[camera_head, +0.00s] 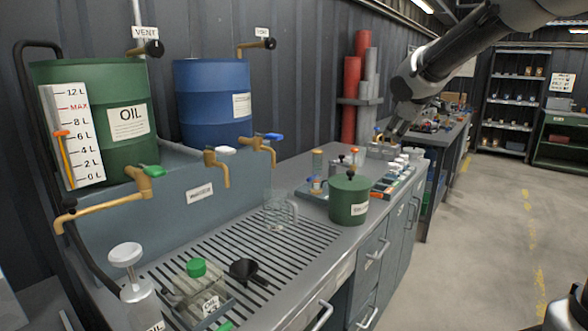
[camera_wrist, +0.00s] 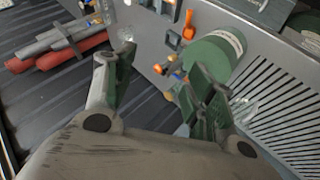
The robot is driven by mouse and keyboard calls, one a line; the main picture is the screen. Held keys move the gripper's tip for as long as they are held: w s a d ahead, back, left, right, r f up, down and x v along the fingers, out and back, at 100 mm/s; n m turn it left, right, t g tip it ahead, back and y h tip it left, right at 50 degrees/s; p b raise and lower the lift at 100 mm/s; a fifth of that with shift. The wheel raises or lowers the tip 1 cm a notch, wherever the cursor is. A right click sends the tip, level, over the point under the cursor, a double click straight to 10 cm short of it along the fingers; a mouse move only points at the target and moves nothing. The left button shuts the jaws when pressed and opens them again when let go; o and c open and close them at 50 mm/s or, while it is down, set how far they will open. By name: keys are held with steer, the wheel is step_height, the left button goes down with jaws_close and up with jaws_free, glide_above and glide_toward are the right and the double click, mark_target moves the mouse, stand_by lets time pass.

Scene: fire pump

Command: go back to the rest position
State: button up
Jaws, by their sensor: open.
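My gripper (camera_head: 391,132) is at the end of my arm, which reaches in from the upper right in the head view. It hangs above the back right part of the counter, beyond the green canister. In the wrist view my gripper (camera_wrist: 162,68) has its two fingers spread apart, with nothing held between them. The green canister (camera_head: 348,203) stands on the counter; its round top (camera_wrist: 207,58) shows partly behind the right finger in the wrist view.
A clear glass mug (camera_head: 279,211) stands on the slotted drain grate (camera_head: 227,262). The green oil drum (camera_head: 100,105) and blue drum (camera_head: 212,100) with taps stand behind. Red and grey cylinders (camera_head: 351,85) are against the wall. The floor (camera_head: 480,225) at right is clear.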

steer(key=s+d+f+m+g, duration=0.1)
steer(key=s+d+f+m, duration=0.1)
steer(key=s, duration=1)
steer(key=s+d+f+m+g, duration=0.2)
steer(key=s+f+m, duration=0.2)
steer(key=s, duration=0.9)
steer(key=s+d+f+m+g, duration=0.2)
steer(key=s+d+f+m, duration=0.1)
steer(key=s, duration=0.9)
steer(key=shift+s+m+y, duration=0.3)
steer(key=shift+s+m, duration=0.05)
steer(key=shift+m, duration=0.25)
